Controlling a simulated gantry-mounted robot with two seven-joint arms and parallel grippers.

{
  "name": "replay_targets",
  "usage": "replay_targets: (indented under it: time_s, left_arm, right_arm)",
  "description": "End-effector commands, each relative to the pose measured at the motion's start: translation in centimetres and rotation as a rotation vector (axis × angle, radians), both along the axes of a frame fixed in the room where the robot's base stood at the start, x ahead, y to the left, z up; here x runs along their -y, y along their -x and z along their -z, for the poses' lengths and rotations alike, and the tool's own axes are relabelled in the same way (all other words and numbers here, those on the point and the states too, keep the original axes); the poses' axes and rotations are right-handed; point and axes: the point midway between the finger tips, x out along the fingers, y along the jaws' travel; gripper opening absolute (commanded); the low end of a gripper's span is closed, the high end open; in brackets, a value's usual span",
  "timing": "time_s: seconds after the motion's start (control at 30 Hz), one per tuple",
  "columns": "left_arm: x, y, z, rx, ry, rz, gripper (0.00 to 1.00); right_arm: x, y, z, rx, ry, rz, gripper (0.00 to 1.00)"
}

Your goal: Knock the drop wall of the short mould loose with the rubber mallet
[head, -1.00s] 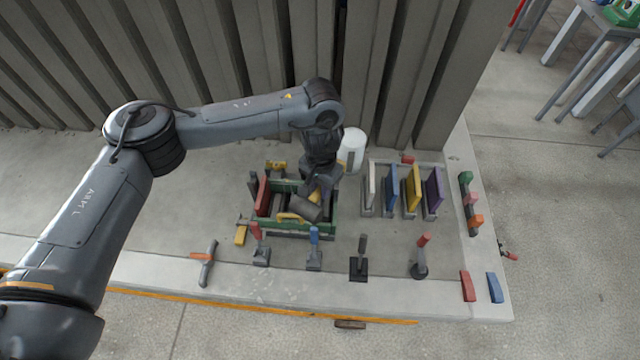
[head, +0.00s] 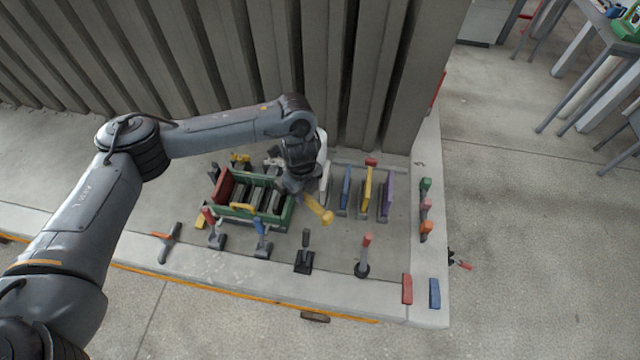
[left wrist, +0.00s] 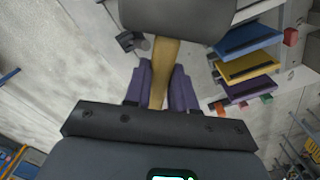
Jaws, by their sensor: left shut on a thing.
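The mould (head: 284,218) is a green-walled open box on the concrete slab, with a dark red wall (head: 222,186) at its left end and grey bars inside. I cannot tell which wall is the drop wall. My left gripper (head: 303,190) is above the mould's right end. In the left wrist view, its purple-padded fingers (left wrist: 161,88) are shut on the wooden handle (left wrist: 163,62) of the mallet, whose dark grey head (left wrist: 178,16) is at the top. In the head view, a yellow part (head: 318,208) sticks out lower right of the gripper; the mallet head is not clear there. My right gripper is out of view.
Upright panels, blue (head: 346,188), yellow (head: 366,188) and purple (head: 386,198), stand close to the right. Several hand tools line the front, including a red-handled one (head: 363,255) and a dark one (head: 304,252). A corrugated wall (head: 250,60) closes off the back.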

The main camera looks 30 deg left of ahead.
Motion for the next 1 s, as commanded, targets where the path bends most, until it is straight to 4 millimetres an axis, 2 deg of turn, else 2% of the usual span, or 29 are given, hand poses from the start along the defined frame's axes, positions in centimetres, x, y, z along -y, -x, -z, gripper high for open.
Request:
replay_targets:
  time_s: [0.03, 0.2, 0.5, 0.73, 1.0]
  left_arm:
    - [-1.1, 1.0, -0.2, -0.005, 0.001, 0.086, 0.0]
    - [-5.1, 4.7, 0.6, -0.009, 0.0, 0.381, 0.0]
    - [-12.5, 10.3, 0.4, -0.005, -0.003, 0.616, 0.0]
    - [-15.8, 12.5, -0.3, -0.002, -0.001, 0.685, 0.0]
    - [-16.8, 13.1, 0.1, 0.002, -0.001, 0.711, 0.0]
  right_arm:
    - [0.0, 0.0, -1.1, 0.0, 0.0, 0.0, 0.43]
    - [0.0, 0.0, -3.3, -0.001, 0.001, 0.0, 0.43]
    - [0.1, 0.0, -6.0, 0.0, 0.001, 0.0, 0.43]
    - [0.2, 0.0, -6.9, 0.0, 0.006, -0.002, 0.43]
    - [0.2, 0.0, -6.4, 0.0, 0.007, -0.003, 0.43]
